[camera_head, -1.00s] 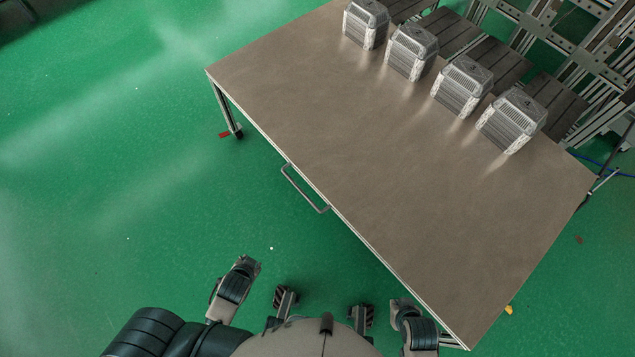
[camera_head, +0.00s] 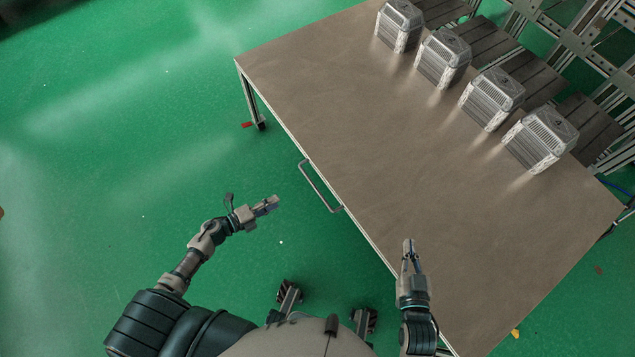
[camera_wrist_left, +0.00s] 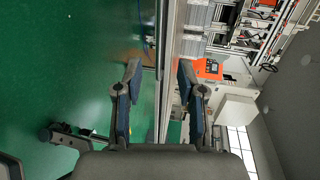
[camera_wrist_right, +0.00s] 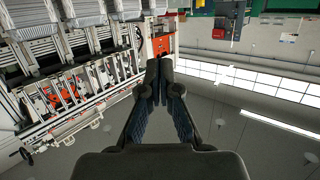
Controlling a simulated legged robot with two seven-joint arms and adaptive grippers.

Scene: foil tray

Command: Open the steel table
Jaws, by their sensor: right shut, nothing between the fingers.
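The steel table (camera_head: 350,130) has a brown-grey top and stands diagonally across the head view. A thin bar handle (camera_head: 313,187) sticks out from its near-left edge. My left gripper (camera_head: 270,203) is over the green floor, left of the handle and apart from it. Its fingers are spread and empty in the left wrist view (camera_wrist_left: 160,72). My right gripper (camera_head: 408,247) is near the table's front edge, right of the handle. Its fingers meet with nothing between them in the right wrist view (camera_wrist_right: 159,70).
Several grey ribbed boxes (camera_head: 440,62) stand in a row along the table's far side. Metal frames (camera_head: 560,45) are behind them. The green floor (camera_head: 120,130) to the left is clear. An orange machine part (camera_wrist_left: 209,68) shows in the left wrist view.

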